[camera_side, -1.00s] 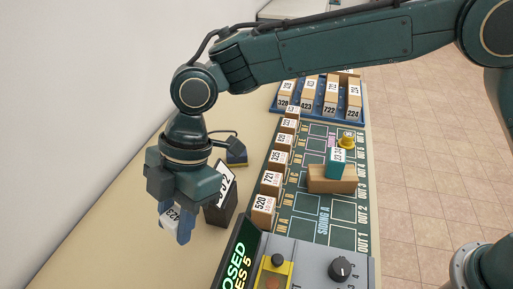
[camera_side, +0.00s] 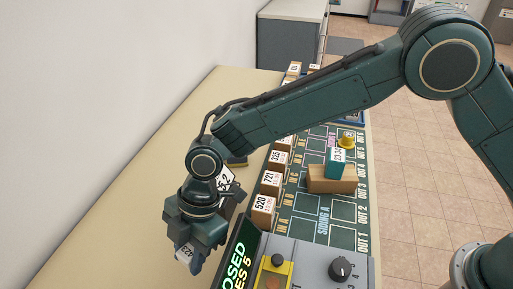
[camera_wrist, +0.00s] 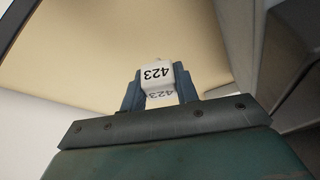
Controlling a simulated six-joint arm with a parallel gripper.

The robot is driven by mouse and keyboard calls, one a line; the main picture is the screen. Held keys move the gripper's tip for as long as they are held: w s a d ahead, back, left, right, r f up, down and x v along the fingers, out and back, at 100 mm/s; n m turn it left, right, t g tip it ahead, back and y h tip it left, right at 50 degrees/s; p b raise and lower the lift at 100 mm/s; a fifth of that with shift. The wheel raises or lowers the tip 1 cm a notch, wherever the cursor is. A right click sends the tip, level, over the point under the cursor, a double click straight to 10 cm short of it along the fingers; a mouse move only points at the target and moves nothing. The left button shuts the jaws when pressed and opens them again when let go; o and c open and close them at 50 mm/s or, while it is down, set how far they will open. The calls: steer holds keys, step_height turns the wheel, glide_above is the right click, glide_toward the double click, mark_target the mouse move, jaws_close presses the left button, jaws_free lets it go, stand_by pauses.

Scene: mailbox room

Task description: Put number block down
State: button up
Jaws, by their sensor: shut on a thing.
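My gripper (camera_side: 190,258) is shut on a white number block (camera_side: 184,252) marked 423. The block also shows between the two blue-grey fingers in the wrist view (camera_wrist: 157,76), where my gripper (camera_wrist: 160,88) spans its sides. In the side view my gripper is over the left part of the beige table (camera_side: 110,215), near the front and left of the display panel. The fingers partly cover the block. I cannot tell whether the block touches the table.
A dark block with a white label (camera_side: 227,180) stands just behind my gripper. A lit sign (camera_side: 236,258) and a grey control box with a black knob (camera_side: 340,266) are to the right. Numbered boxes (camera_side: 264,210) line the green board (camera_side: 315,212). The table's left side is clear.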

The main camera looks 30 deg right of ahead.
mark_target(185, 254)
steer(key=shift+f, duration=1.9)
steer(key=shift+f, duration=0.1)
steer(key=o, duration=0.9)
steer(key=shift+o, duration=0.2)
steer(key=shift+w+d+r, duration=0.1)
steer(key=shift+d+r, duration=0.1)
steer(key=shift+r, duration=0.5)
steer(key=shift+w+d+r, duration=0.1)
steer(key=shift+d+r, duration=0.1)
steer(key=shift+r, duration=2)
steer(key=shift+d+r, duration=0.15)
steer(key=shift+r, duration=2)
